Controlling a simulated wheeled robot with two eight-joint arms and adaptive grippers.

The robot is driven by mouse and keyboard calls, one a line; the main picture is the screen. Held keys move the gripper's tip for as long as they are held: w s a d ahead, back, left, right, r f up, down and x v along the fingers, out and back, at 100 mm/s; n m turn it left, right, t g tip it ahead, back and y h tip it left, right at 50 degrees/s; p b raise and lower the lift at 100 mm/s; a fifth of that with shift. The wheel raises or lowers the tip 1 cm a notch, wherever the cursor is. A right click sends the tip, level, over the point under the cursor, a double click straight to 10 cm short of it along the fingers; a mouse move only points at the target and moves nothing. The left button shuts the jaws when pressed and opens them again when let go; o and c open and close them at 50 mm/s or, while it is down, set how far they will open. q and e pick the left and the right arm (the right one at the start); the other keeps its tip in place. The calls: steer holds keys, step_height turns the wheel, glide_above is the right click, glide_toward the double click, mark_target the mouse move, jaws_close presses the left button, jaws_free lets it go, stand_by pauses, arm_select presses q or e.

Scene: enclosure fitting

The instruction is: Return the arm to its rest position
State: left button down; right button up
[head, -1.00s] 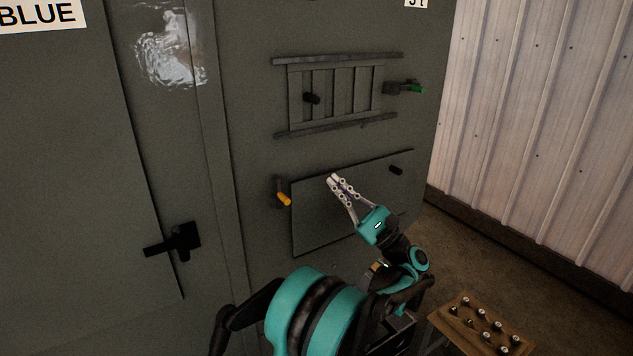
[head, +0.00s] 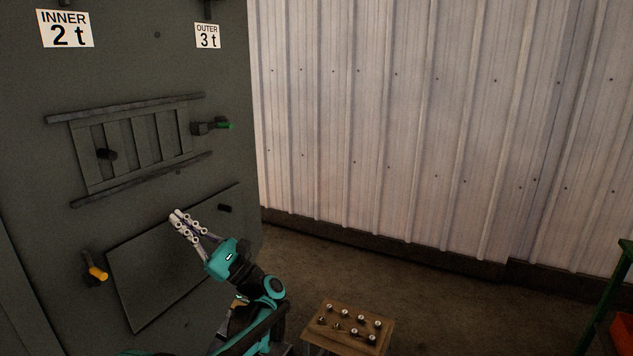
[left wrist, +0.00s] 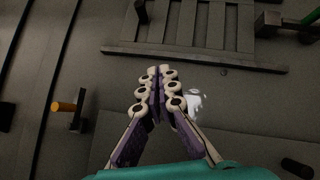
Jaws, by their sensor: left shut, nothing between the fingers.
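My left gripper (head: 180,218) is shut and empty in the head view, in front of the lower flat panel (head: 165,275) of the grey enclosure (head: 60,205). In the left wrist view the gripper (left wrist: 157,72) points toward the slatted vent frame (left wrist: 200,52), with its fingers together. I cannot tell if it touches the enclosure. My teal and black left arm (head: 262,285) reaches up from the bottom of the head view. My right gripper is not in view.
An orange-tipped handle (head: 97,272) and a green-tipped handle (head: 222,126) stick out from the enclosure. A wooden board with several pegs (head: 350,345) stands at the bottom middle. A green frame (head: 617,290) is at the right edge. Bare floor lies before the corrugated wall (head: 420,120).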

arm_select(q)
steer(key=w+d+r+m+t+h, duration=0.1)
steer(key=d+m+t+h, duration=0.25)
steer(key=m+t, duration=0.35)
steer(key=w+d+r+m+t+h+b, duration=0.15)
steer(key=m+t+h, duration=0.35)
steer(key=m, duration=0.5)
steer(key=w+d+r+m+t+h, duration=0.1)
steer(key=d+r+m+t+h, duration=0.15)
steer(key=m+t+h, duration=0.4)
steer(key=s+d+f+m+g+h, duration=0.3)
steer(key=d+f+m+h, duration=0.7)
steer(key=m, duration=0.9)
steer(key=s+a+f+m+g+h+b, duration=0.1)
steer(key=s+f+m+g, duration=1)
steer(key=s+f, duration=1.4)
step_height(320, 180, down, 4)
steer(key=m+b, duration=0.1)
steer(key=m, duration=0.3)
steer(key=shift+s+a+g, duration=0.15)
steer(key=shift+g, duration=0.2)
